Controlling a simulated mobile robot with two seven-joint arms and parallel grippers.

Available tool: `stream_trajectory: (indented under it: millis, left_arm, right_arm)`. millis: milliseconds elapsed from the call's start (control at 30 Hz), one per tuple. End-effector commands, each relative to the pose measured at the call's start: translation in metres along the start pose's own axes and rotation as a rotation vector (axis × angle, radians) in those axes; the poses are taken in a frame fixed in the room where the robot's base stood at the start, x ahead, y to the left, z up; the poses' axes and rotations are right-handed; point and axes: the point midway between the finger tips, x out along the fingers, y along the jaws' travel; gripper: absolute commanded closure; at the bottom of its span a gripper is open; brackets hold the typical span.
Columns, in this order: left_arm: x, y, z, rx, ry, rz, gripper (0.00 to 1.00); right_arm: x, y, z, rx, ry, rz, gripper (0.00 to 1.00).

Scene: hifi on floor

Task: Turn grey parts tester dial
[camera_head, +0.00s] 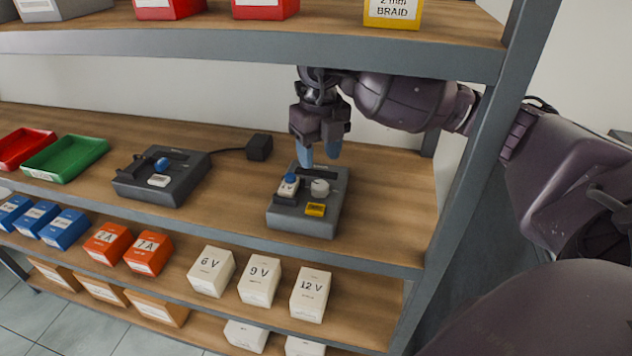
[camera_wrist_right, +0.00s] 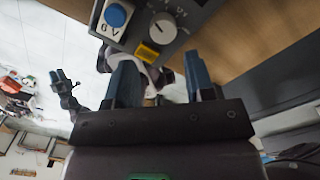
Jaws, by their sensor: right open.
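The grey parts tester (camera_head: 275,219) stands on the middle shelf at right. A round white dial (camera_head: 320,187) with a dark pointer mark is on its top. Beside the dial sits a white block with a blue top (camera_head: 288,186), marked 6 V in the wrist view (camera_wrist_right: 116,17). A yellow label or display (camera_head: 316,209) is in front of the dial. My right gripper (camera_head: 318,153) is open and empty, pointing down just above and behind the dial. In the wrist view the dial (camera_wrist_right: 163,30) lies beyond the fingertips, not touched. My left gripper is not seen in the head view.
A second dark device (camera_head: 180,184) with a blue knob stands left, cabled to a black adapter (camera_head: 259,147). Green (camera_head: 66,158) and red (camera_head: 24,147) trays are farther left. The upper shelf (camera_head: 250,42) and right post (camera_head: 465,190) border my arm. Labelled boxes fill the lower shelf.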

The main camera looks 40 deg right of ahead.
Motion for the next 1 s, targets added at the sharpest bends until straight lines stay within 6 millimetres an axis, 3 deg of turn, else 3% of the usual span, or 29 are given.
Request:
stream_trajectory:
  millis: [167, 633, 1000]
  left_arm:
    - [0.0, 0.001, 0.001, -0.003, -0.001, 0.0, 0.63]
    - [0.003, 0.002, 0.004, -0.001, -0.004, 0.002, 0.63]
    - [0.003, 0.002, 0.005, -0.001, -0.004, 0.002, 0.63]
  right_arm:
    - [0.005, -0.003, -0.001, 0.0, 0.007, -0.027, 0.51]
    - [0.065, -0.004, -0.001, 0.0, 0.008, -0.024, 0.51]
    - [0.074, -0.004, -0.001, 0.0, 0.005, -0.024, 0.51]
